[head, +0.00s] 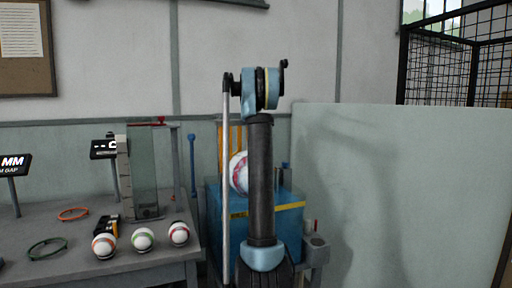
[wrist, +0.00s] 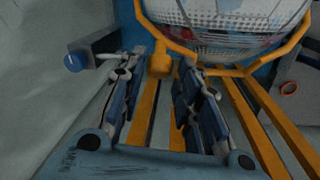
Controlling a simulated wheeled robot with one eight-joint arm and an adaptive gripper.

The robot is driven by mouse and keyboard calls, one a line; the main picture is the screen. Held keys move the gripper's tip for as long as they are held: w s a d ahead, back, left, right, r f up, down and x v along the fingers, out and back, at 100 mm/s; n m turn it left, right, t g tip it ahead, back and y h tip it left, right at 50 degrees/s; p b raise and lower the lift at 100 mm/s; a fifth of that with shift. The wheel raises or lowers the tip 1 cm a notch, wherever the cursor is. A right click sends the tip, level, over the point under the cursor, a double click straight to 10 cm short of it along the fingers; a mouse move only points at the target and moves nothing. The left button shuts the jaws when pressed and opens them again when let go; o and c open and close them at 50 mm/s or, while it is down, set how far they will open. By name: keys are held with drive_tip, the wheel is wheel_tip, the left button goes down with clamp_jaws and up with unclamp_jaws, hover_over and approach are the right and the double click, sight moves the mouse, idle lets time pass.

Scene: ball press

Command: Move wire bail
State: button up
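In the wrist view, an orange curved bar that looks like the wire bail (wrist: 222,71) bends around the front of a large pale ball (wrist: 230,25) with a mesh-like pattern. A short orange stub (wrist: 161,58) stands at its left part. My gripper (wrist: 161,70) is open, with its two blue-black fingers apart. The stub shows between and just beyond the fingertips; I cannot tell whether they touch it. In the head view, my arm hides most of the blue press (head: 228,226) and part of the ball (head: 238,174). My gripper and the bail cannot be made out there.
Orange rails (wrist: 262,120) run below the fingers. A blue-knobbed lever (wrist: 74,62) is at the left. A grey table (head: 150,262) at the left holds several small balls, rings and a gauge stand. A pale panel (head: 400,190) closes off the right.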

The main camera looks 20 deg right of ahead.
drive_tip(key=shift+d, duration=0.1)
wheel_tip(320, 180, up, 12)
drive_tip(key=a, duration=0.1)
drive_tip(key=shift+a, duration=0.15)
idle(0.5)
drive_tip(key=shift+f, duration=0.1)
